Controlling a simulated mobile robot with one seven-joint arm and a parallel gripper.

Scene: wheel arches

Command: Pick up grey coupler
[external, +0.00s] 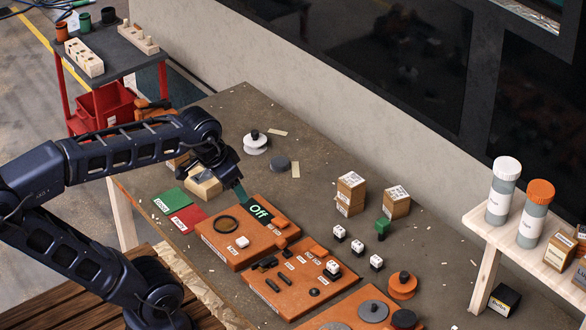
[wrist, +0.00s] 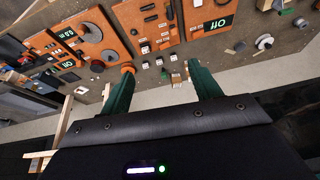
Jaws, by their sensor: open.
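No part is labelled as a coupler, so I cannot tell for sure which one is the grey coupler. Grey candidates are a flat grey disc (external: 280,163) lying on the table near the wall, and a larger grey disc (external: 373,311) on the front orange board, beside a dark knobbed piece (external: 404,318). My gripper (external: 238,190) hangs above the rear orange board, near its "Off" display. In the wrist view my gripper (wrist: 160,72) shows two green fingers wide apart with nothing between them.
A pale disc with a black knob (external: 255,146) and an orange knobbed piece (external: 403,286) stand on the table (external: 330,150). Small boxes (external: 350,188), white cubes (external: 357,246) and orange boards (external: 240,245) crowd the middle. A shelf with bottles (external: 503,190) is at right.

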